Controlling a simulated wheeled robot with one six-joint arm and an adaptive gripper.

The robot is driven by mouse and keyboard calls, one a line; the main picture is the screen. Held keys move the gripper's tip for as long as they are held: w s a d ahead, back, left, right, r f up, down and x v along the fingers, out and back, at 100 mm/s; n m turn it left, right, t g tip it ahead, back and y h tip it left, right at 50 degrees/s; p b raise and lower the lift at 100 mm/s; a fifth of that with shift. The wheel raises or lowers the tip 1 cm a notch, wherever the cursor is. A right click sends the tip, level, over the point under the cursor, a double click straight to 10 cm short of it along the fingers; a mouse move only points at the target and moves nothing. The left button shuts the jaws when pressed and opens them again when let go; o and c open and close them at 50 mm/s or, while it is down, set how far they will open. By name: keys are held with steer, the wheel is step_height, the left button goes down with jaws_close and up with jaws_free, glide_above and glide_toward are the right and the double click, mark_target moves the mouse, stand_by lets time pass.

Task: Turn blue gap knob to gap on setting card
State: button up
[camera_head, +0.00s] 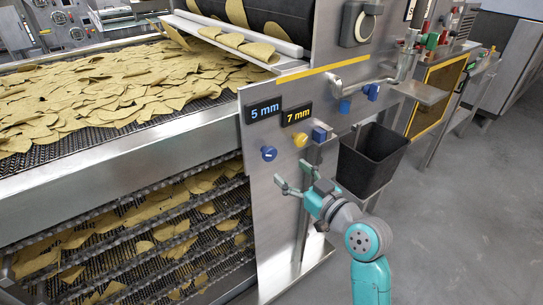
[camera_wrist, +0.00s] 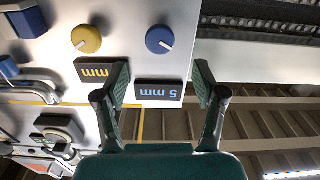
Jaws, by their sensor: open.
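The blue knob (camera_head: 268,153) is on the steel panel below the 5 mm display (camera_head: 264,110), which has blue digits. In the wrist view the blue knob (camera_wrist: 160,40) is beyond my fingertips, between their lines, with its white pointer toward the picture's lower right. The display (camera_wrist: 160,91) appears upside down between my fingers there. My gripper (camera_head: 291,174) is open and empty, in front of the panel, lower right of the blue knob in the head view. Its fingers (camera_wrist: 162,75) are apart in the wrist view. I cannot make out a setting card.
A yellow knob (camera_head: 300,140) under a 7 mm display (camera_head: 297,114) sits beside the blue one. Another blue knob (camera_head: 372,91) is farther right. A black bin (camera_head: 371,159) stands right of my gripper. A chip conveyor (camera_head: 120,147) fills the left.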

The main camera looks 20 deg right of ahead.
mark_target(272, 155)
steer(key=x, duration=0.9)
steer(key=shift+w+a, duration=0.1)
steer(key=shift+w, duration=0.05)
steer(key=c, duration=1.2)
